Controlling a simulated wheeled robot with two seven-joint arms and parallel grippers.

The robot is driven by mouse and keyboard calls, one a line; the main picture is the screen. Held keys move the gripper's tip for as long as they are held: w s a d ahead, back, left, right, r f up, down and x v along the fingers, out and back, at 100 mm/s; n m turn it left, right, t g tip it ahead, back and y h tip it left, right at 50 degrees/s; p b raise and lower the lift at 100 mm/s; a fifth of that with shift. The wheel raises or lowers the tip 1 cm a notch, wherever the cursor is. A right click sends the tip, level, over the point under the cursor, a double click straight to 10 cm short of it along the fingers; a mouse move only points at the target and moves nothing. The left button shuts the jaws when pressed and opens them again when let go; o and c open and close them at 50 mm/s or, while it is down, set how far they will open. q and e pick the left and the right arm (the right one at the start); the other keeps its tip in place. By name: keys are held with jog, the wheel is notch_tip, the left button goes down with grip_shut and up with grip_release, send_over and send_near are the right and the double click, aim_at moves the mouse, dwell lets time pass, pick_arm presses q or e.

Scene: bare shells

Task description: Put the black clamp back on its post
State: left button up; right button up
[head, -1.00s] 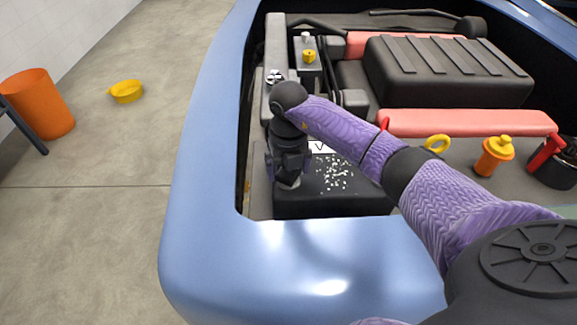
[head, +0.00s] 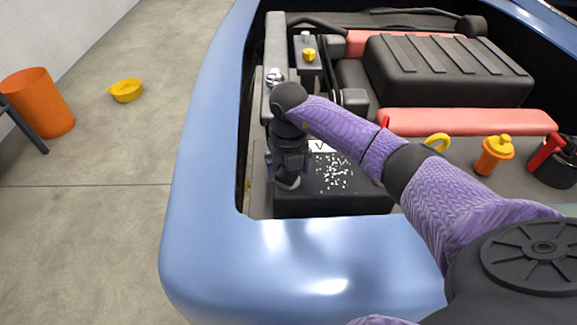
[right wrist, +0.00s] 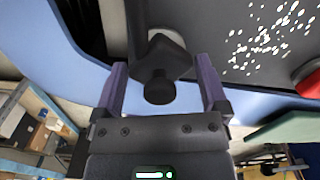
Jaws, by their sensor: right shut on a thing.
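The black battery (head: 330,201) sits in the near left corner of the engine bay, with white flecks on its top. My right gripper (head: 288,180) points down over the battery's left end. In the right wrist view, the black clamp (right wrist: 163,62) is between the two purple fingers of my right gripper (right wrist: 162,75), which is shut on it. A pale, round piece, seemingly the post (right wrist: 165,36), shows partly behind the clamp. I cannot tell whether the clamp is around it or just above it. My left gripper is not in view.
The blue car body edge (head: 200,190) runs along the left and front. A yellow basin (head: 126,91) and an orange bin (head: 38,103) stand on the floor.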

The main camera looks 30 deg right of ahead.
dwell(0.4)
jog(key=o, duration=0.9)
notch_tip(320, 180, up, 7)
jog(key=p, duration=0.6)
jog(key=shift+c, duration=0.5)
grip_shut()
